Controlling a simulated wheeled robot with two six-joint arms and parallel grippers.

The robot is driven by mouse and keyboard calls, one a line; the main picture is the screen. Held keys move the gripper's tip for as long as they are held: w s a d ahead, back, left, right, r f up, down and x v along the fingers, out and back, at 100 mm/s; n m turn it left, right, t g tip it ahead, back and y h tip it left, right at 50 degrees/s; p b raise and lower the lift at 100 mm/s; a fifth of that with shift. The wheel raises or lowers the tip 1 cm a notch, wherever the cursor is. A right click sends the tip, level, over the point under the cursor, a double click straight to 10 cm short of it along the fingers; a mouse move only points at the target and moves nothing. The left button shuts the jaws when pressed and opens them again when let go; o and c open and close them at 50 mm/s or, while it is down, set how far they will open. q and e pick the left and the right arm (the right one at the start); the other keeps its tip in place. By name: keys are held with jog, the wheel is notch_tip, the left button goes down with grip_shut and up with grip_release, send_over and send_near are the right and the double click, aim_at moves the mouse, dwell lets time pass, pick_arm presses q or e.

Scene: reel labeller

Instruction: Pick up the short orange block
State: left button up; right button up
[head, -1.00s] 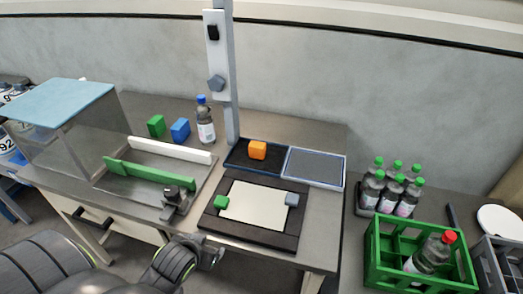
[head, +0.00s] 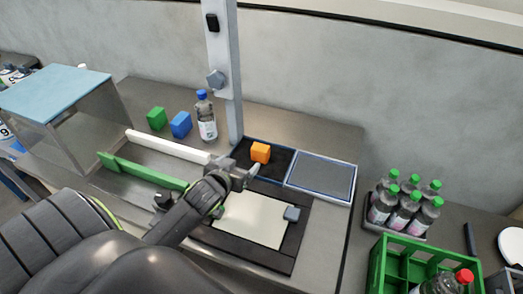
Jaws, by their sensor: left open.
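The short orange block (head: 260,152) sits in the dark, blue-rimmed tray (head: 278,179) at the foot of the grey post. My left gripper (head: 246,172) is open, just in front of and slightly left of the block, over the tray's near edge. Its fingers point toward the block and nothing shows between them. I cannot tell whether a finger touches the block. My left arm comes in from the lower left and hides part of the dark plate with the pale sheet. My right gripper is not in view.
The upright post (head: 224,75) rises close behind the tray. A grey tray (head: 321,176) adjoins it on the right. A bottle with a blue cap (head: 206,118), a blue block (head: 181,124) and a green block (head: 157,118) stand left. A green crate (head: 376,267) is at lower right.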

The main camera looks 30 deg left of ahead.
aim_at(259, 150)
pick_arm(q)
jog(key=p+x, duration=0.1)
jog(key=x, duration=0.7)
jog(key=shift+w+f, duration=0.15)
jog(key=shift+p+x, duration=0.4)
jog(key=shift+x, duration=0.4)
jog(key=x, duration=0.2)
jog(key=p+x, duration=0.1)
jog(key=shift+w+d+f, duration=0.2)
jog(key=shift+d+f, duration=0.15)
jog(key=shift+f, duration=0.05)
jog(key=shift+w+a+f, duration=0.1)
jog(key=shift+w+f, duration=0.15)
jog(key=shift+w, duration=0.1)
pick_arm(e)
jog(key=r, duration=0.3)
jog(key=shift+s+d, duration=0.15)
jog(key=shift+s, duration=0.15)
pick_arm(q)
jog(key=c, duration=1.1)
